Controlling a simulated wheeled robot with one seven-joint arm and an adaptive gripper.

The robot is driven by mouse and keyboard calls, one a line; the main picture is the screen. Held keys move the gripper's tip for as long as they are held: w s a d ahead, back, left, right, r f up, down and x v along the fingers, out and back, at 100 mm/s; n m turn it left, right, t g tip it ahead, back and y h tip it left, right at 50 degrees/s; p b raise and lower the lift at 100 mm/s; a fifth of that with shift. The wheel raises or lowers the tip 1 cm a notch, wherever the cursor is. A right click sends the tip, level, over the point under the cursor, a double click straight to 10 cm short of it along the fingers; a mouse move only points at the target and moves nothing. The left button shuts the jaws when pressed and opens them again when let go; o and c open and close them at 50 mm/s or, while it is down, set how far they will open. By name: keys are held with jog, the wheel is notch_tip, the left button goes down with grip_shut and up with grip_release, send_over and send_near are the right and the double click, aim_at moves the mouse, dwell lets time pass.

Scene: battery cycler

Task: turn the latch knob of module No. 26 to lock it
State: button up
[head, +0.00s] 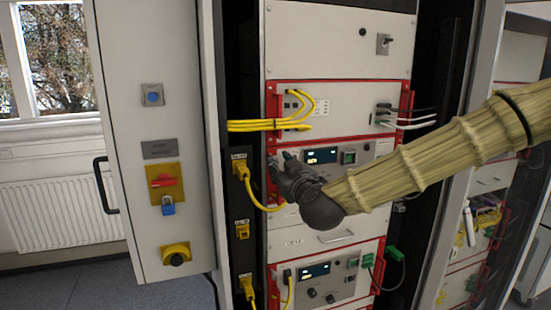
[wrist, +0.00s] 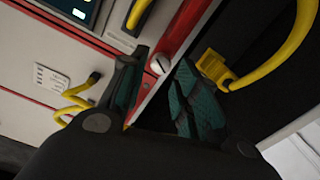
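A small round pale latch knob (wrist: 160,65) with a dark slot sits at the edge of a module's red frame in the wrist view. My gripper (wrist: 161,60) is open, with one dark green-padded finger on each side of the knob. I cannot tell whether the fingers touch it. In the head view my gripper (head: 280,160) is at the left edge of the middle red-framed module (head: 378,149), which has a lit display. My gripper hides the knob there. The number 26 is not legible in either view.
Yellow cables (head: 268,125) run into the module above, and a yellow plug (head: 240,167) sits just left of my gripper. In the wrist view a yellow connector (wrist: 213,66) is close to the right finger. An open cabinet door (head: 155,110) stands at left.

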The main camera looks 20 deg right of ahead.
aim_at(275, 161)
jog(key=shift+w+a+p, duration=0.1)
jog(key=shift+w+p, duration=0.6)
jog(key=shift+w, duration=1.25)
grip_shut()
